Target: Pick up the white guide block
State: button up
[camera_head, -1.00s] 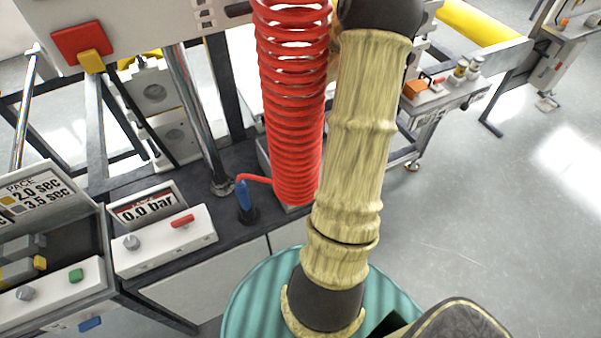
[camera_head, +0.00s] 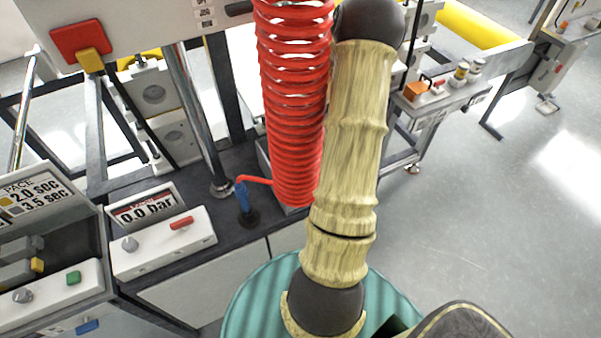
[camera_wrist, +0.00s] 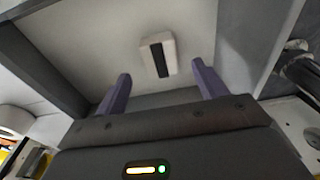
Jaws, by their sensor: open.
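In the wrist view, a white block with a dark stripe down its middle (camera_wrist: 158,57) lies on a pale flat surface (camera_wrist: 95,35); it looks like the white guide block. My gripper (camera_wrist: 161,84) shows as two purple fingers spread wide apart, with nothing between them. The block is beyond the fingertips, roughly centred between them in the picture, and apart from both. In the head view my arm hides the gripper, and I cannot make out the block there.
In the head view, a red coiled hose (camera_head: 293,110) hangs close beside my arm. A control box reading 0.0 bar (camera_head: 165,243) sits on the dark bench at left. A dark wall (camera_wrist: 40,68) borders the pale surface in the wrist view. Open floor (camera_head: 480,230) lies right.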

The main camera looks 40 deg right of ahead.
aim_at(300, 168)
jog(key=f, duration=0.6)
jog(key=shift+w+d+b, duration=0.1)
jog(key=shift+w+b, duration=0.2)
jog(key=shift+w, duration=0.1)
jog(key=shift+r, duration=0.1)
jog(key=c, duration=1.1)
